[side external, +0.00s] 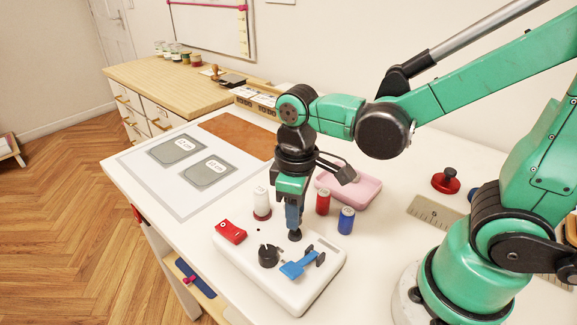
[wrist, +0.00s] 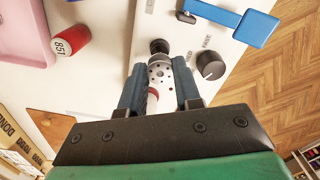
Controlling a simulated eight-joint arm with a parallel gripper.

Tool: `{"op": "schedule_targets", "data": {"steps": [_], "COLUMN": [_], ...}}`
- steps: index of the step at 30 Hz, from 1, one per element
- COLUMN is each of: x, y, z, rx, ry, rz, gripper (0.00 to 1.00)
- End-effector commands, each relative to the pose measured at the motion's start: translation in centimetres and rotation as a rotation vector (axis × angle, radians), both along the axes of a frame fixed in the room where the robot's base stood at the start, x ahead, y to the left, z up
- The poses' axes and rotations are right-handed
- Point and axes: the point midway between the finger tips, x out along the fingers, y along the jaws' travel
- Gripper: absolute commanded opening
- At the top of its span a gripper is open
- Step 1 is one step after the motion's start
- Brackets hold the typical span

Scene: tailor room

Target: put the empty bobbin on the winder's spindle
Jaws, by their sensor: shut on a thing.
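In the wrist view my gripper (wrist: 160,82) is shut on the bobbin (wrist: 161,74), a small metal disc with holes that looks empty. In the side external view my gripper (side external: 293,222) points down over the winder (side external: 290,292), a white base with a blue lever (side external: 298,265) and a black dial (side external: 268,256). A black round part (side external: 295,236) of the winder stands right below the fingertips; it also shows just beyond the bobbin in the wrist view (wrist: 159,46). It may be the spindle. I cannot tell whether the bobbin touches it. The fingers hide the bobbin from the side.
A white spool (side external: 261,203), a red spool (side external: 323,202) and a blue spool (side external: 346,220) stand close behind the winder. A pink tray (side external: 366,191) lies behind them. A red part (side external: 230,232) sits on the winder's left end. The grey cutting mat area at left is clear of tall things.

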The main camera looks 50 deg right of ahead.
Motion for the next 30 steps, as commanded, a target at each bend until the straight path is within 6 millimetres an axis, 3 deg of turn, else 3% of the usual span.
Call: {"op": "schedule_targets", "data": {"steps": [7,30], "x": [-0.05,-0.07], "y": [-0.02,-0.03], "z": [-1.03,-1.04], "rx": [0.000,0.000], "ry": [0.000,0.000], "rz": [-0.001,-0.001], "gripper": [0.00,0.00]}}
